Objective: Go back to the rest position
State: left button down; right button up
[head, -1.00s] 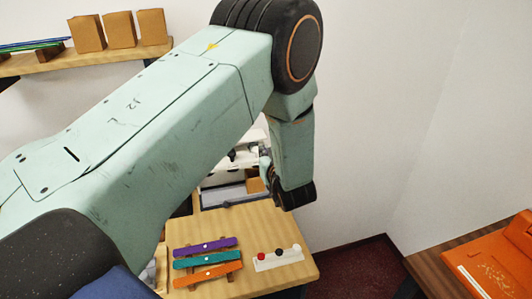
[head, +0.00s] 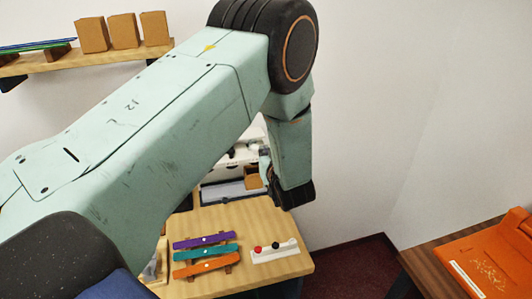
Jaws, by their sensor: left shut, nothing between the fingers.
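My left arm comes in from the left and fills the middle of the head view. Its pale green upper link runs up to a dark elbow joint, and the forearm hangs down to a dark wrist. My left gripper (head: 263,166) is beside the wrist, mostly hidden behind the arm. It is shut and empty, above the back of the wooden counter (head: 222,284). On the counter lie a purple bar (head: 204,240), a teal bar (head: 206,253) and an orange bar (head: 207,266), apart from the gripper. My right gripper is not in view.
A white strip with red and black knobs (head: 276,252) lies right of the bars. A grey-white tray (head: 222,191) stands behind. A wall shelf (head: 45,66) holds brown blocks (head: 123,30). An orange case (head: 490,262) lies on a table at right. Floor between is clear.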

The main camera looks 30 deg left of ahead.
pick_arm(q)
jog(key=s+d+f+m+g+h, duration=0.1)
jog(key=s+d+f+m+h, duration=0.1)
jog(key=s+f, duration=0.3)
jog(key=s+d+f+m+g+h, duration=0.1)
jog(key=s+d+f+m+h, duration=0.1)
jog(key=s+f, duration=0.3)
jog(key=s+d+f+m+g+h, duration=0.1)
jog(key=s+d+f+h, duration=0.1)
jog(key=s+f, duration=0.3)
jog(key=shift+s+d+f+m, duration=0.15)
jog(key=shift+s+f+m, duration=0.2)
jog(key=shift+f, duration=0.2)
jog(key=s+d+f+m+g+h, duration=0.1)
jog(key=s+d+f+g+h, duration=0.15)
jog(key=s, duration=0.55)
jog(key=s+d+f+m+g+h, duration=0.1)
jog(key=s+d+g, duration=0.15)
jog(key=s, duration=0.55)
jog(key=s+d+f+m+g+h, duration=0.1)
jog(key=s+d+g+h, duration=0.15)
jog(key=s, duration=0.65)
notch_tip(320, 180, down, 22)
jog(key=b, duration=2.1)
jog(key=shift+s+d+r+y, duration=0.15)
jog(key=shift+y, duration=0.25)
